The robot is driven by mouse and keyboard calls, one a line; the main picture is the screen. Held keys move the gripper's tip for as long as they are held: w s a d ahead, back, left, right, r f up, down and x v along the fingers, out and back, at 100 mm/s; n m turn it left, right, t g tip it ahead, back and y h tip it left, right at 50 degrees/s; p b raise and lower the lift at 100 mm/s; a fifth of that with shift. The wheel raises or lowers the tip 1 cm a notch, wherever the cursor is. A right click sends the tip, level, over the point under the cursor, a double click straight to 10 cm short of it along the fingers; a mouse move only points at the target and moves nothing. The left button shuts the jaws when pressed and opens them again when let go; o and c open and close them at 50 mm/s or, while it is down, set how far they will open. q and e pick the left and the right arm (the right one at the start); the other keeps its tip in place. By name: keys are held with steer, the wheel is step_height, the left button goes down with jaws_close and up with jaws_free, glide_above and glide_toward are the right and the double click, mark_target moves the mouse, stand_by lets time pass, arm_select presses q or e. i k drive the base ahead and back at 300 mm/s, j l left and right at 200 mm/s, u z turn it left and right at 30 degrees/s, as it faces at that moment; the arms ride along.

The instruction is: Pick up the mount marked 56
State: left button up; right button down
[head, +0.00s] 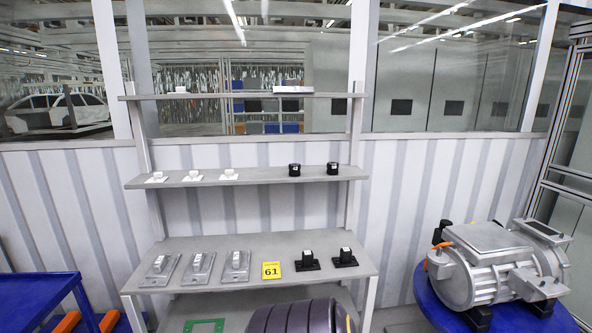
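Three grey metal mounts (198,267) on flat plates stand in a row on the left of the shelf unit's broad lower shelf. Two black mounts, one at the centre right (307,261) and one further right (345,258), stand on the same shelf. Small light patches show on the mounts, but any numbers are too small to read, so I cannot tell which is marked 56. A yellow sign (271,271) reading 61 stands between the grey and black mounts. Neither of my grippers is in view.
The middle shelf (260,175) holds small white parts (191,175) and black parts (332,168). White items lie on the top shelf. A grey drive unit (497,262) rests on a round blue stand at right. A blue table (40,293) is at left. Dark rings (300,318) are below.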

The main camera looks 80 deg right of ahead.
mark_target(332, 168)
steer(key=z, duration=2.9)
